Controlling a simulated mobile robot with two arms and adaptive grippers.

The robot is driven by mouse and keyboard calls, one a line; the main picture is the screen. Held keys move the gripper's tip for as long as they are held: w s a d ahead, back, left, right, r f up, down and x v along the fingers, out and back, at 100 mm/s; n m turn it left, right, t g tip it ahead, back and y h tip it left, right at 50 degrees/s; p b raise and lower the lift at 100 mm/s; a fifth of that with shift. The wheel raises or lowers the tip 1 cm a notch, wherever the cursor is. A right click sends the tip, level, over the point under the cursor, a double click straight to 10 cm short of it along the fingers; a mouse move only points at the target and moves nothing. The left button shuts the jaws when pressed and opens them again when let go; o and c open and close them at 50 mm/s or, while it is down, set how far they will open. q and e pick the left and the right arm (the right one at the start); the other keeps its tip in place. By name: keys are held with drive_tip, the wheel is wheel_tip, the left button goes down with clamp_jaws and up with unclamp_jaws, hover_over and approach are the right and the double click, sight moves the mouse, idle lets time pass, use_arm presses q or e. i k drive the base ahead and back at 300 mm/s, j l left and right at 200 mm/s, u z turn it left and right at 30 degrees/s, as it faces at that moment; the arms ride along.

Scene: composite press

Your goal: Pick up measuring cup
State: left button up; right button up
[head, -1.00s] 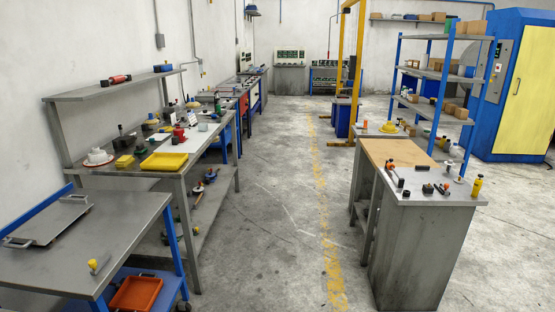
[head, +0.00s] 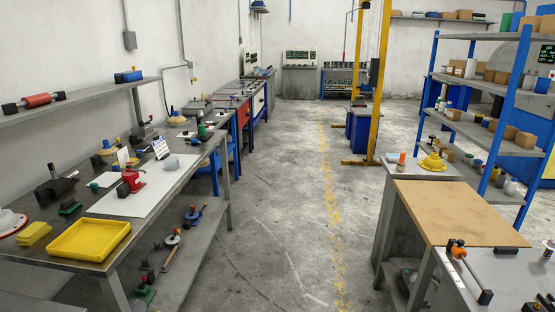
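I cannot make out a measuring cup for certain. A small grey cup-like object (head: 171,163) stands on the white sheet on the left workbench; it is too small to tell what it is. Neither of my grippers is in view.
On the right are a wood-topped table (head: 460,211) and a blue-post shelf rack (head: 482,128). The floor aisle (head: 285,190) between them is clear.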

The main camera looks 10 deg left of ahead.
sight(171, 163)
drive_tip(key=i+u, duration=0.1)
drive_tip(key=i, duration=0.4)
drive_tip(key=i+l+u, duration=0.1)
drive_tip(key=i, duration=0.45)
drive_tip(key=i+l+u, duration=0.1)
drive_tip(key=i, duration=0.4)
drive_tip(key=i+l, duration=0.2)
drive_tip(key=i, duration=0.3)
drive_tip(key=i+j+u, duration=0.05)
